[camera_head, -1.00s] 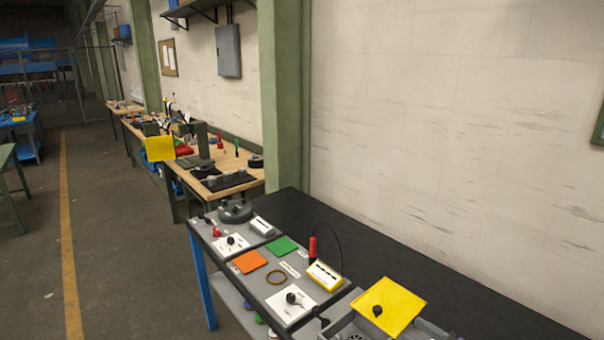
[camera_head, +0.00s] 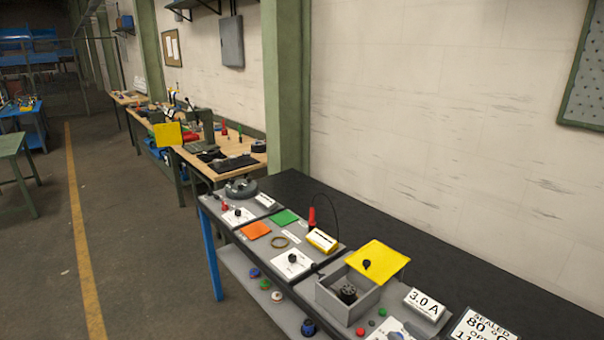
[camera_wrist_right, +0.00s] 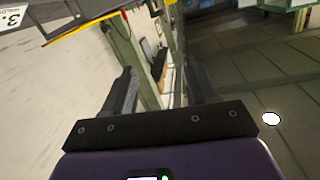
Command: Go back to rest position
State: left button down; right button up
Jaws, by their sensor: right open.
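My right gripper (camera_wrist_right: 160,72) shows in the right wrist view with its two dark fingers apart and nothing between them. It is in the air, clear of the bench. Part of a yellow panel (camera_wrist_right: 85,31) shows beyond the fingers at the upper left of that view. Neither gripper can be made out in the head view. My left gripper is not in view.
In the head view, a grey-topped bench (camera_head: 262,262) stands along the wall. An open grey box (camera_head: 340,303) with a raised yellow lid (camera_head: 378,257) is on it. A wooden workbench (camera_head: 200,172) stands farther back.

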jog(key=s+a+f+m+g+h, duration=0.25)
jog(key=s+a+f, duration=0.25)
jog(key=f, duration=0.5)
jog(key=s+a+f+m+g+h, duration=0.2)
jog(key=s+a+f+m+g, duration=0.25)
jog(key=f, duration=0.55)
jog(key=s+a+f+g, duration=0.4)
jog(key=s, duration=0.6)
jog(key=s+a+f+g, duration=0.3)
jog(key=s+a+f, duration=0.1)
jog(key=s, duration=0.5)
pick_arm(q)
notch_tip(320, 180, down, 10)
jog(key=b, duration=1)
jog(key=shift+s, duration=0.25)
pick_arm(e)
notch_tip(320, 180, down, 9)
jog(key=shift+w+d+f+m+h, duration=0.15)
jog(key=shift+w+d+m+h, duration=0.15)
jog(key=shift+w+d+h, duration=0.1)
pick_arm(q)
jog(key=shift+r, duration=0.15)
pick_arm(e)
jog(key=shift+c, duration=0.4)
